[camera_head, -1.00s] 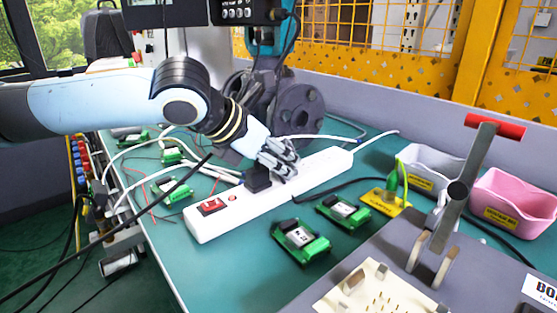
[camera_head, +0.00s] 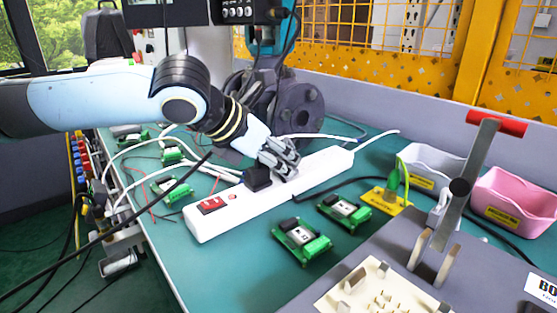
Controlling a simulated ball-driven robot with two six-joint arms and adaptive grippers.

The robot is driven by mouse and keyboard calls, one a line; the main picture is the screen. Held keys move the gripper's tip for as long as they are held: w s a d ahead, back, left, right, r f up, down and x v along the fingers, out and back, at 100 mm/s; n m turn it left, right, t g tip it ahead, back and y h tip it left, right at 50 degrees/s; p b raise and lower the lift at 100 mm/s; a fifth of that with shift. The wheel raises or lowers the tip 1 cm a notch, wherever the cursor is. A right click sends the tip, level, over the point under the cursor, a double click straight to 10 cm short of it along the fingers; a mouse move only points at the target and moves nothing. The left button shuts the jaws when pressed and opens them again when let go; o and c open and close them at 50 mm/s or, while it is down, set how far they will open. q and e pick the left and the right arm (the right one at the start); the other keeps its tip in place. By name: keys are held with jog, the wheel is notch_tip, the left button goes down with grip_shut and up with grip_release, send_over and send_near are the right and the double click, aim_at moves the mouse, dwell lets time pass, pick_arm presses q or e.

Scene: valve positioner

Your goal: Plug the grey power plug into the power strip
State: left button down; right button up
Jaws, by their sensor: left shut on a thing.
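The white power strip (camera_head: 215,226) lies diagonally across the green bench mat, with a red rocker switch (camera_head: 213,205) at its near left end. A black plug (camera_head: 258,179) sits on the strip beside my fingers. My left gripper (camera_head: 288,172) reaches in from the left, fingers pointing down at the middle of the strip. It is shut on what seems to be the grey power plug, mostly hidden by the fingers. I cannot tell whether its pins are in a socket. My right gripper is not in view.
Green circuit boards (camera_head: 302,241) lie in front of the strip. A dark flanged valve (camera_head: 290,112) stands behind my gripper. White cables cross the mat. A clamp with a red handle (camera_head: 496,123), a grey bin (camera_head: 432,165) and a pink bin (camera_head: 515,200) are at the right.

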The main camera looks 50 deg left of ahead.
pick_arm(q)
jog(key=shift+s+f, duration=0.1)
jog(key=shift+f, duration=0.05)
jog(key=c, duration=0.6)
grip_release()
jog(key=shift+s+r+p, duration=0.3)
jog(key=shift+r+p, duration=0.35)
jog(key=shift+p, duration=0.25)
jog(key=p+v, duration=0.2)
jog(key=p, duration=0.1)
jog(key=shift+s+r, duration=0.1)
jog(key=p+v, duration=0.3)
jog(key=p, duration=0.1)
jog(key=shift+s+p, duration=0.2)
jog(key=shift+p, duration=0.2)
jog(key=shift+s, duration=0.1)
